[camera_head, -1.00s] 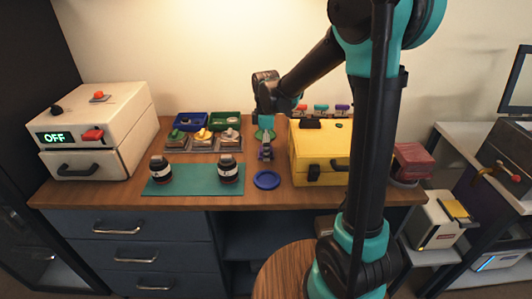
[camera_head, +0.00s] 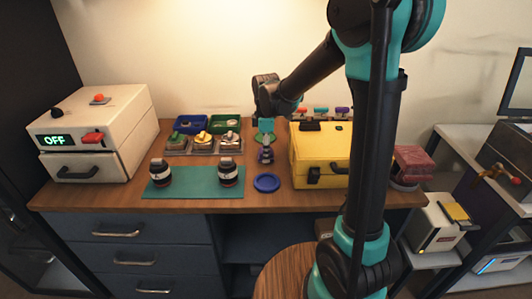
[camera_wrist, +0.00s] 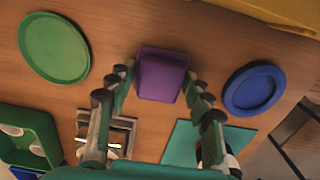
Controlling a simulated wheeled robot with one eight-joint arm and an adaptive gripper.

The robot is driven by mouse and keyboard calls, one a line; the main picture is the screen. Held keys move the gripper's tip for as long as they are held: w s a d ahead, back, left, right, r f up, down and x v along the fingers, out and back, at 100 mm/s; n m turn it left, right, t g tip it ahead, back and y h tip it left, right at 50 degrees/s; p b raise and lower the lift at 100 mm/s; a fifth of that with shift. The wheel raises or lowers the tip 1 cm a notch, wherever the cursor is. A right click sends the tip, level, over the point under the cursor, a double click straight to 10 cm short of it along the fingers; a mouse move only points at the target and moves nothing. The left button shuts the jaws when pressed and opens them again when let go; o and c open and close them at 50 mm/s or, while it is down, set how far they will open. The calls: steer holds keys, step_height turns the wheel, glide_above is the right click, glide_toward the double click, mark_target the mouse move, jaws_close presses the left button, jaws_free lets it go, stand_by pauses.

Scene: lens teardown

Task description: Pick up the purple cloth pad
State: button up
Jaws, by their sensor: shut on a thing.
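The purple cloth pad (camera_wrist: 162,76) is a small block between my fingertips in the wrist view. My gripper (camera_wrist: 160,82) is shut on it, with one finger on each side. In the head view my gripper (camera_head: 266,150) points down over the wooden counter, between the blue dish and the green dish. The pad is small and mostly covered by the fingers there. I cannot tell whether it touches the counter.
The blue dish (camera_wrist: 254,89) and green dish (camera_wrist: 54,47) lie on either side of the pad. The yellow case (camera_head: 315,160) stands close on the right. A teal mat (camera_head: 195,187) with two dark jars lies left. A white box (camera_head: 90,140) reads OFF.

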step_height(320, 180, up, 20)
stand_by(0.5)
steer(key=shift+f, duration=0.1)
steer(key=o, duration=0.5)
steer(key=shift+c, duration=0.2)
steer(key=c, duration=0.3)
steer(key=shift+c, duration=0.2)
